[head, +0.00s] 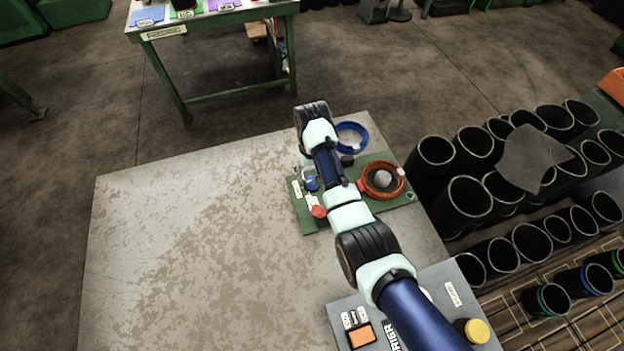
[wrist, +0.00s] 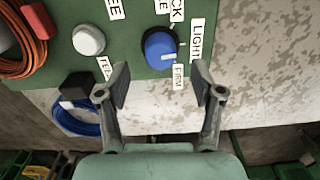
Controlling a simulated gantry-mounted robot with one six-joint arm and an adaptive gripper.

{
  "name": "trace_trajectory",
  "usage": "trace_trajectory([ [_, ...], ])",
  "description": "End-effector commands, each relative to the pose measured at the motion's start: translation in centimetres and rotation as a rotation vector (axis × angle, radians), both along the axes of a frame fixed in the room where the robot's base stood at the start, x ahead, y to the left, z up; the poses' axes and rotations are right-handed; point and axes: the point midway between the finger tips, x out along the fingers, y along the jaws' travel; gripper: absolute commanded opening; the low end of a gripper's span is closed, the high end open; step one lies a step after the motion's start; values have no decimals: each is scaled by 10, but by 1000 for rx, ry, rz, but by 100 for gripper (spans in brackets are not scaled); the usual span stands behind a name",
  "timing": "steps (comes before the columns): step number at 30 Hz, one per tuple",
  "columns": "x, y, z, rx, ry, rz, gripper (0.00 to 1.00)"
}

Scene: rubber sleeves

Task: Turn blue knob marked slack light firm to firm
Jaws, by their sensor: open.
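The blue knob (wrist: 160,48) is on a green panel (wrist: 125,65) in the wrist view. White labels reading slack, light (wrist: 196,40) and firm (wrist: 179,77) stand beside it, the slack one partly cut off. In the head view the blue knob (head: 312,183) shows left of my arm, which hides part of the panel.
A white knob (wrist: 88,39) sits left of the blue one, with an orange coil (wrist: 22,45) and a blue coil (wrist: 75,117) beyond. The table (head: 180,240) is bare to the left. Black tubes (head: 470,205) stand at right; a grey control box (head: 350,310) is in front.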

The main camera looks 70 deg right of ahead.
Motion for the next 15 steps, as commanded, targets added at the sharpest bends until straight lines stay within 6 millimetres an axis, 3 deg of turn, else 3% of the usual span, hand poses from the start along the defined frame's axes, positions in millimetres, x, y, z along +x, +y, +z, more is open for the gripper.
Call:
trace_trajectory([
  [1, 0, 1, -13, 2, 1, 0, 67],
  [6, 0, 0, -37, 0, 0, 0, 67],
  [15, 0, 0, -43, -2, -1, 1, 67],
])
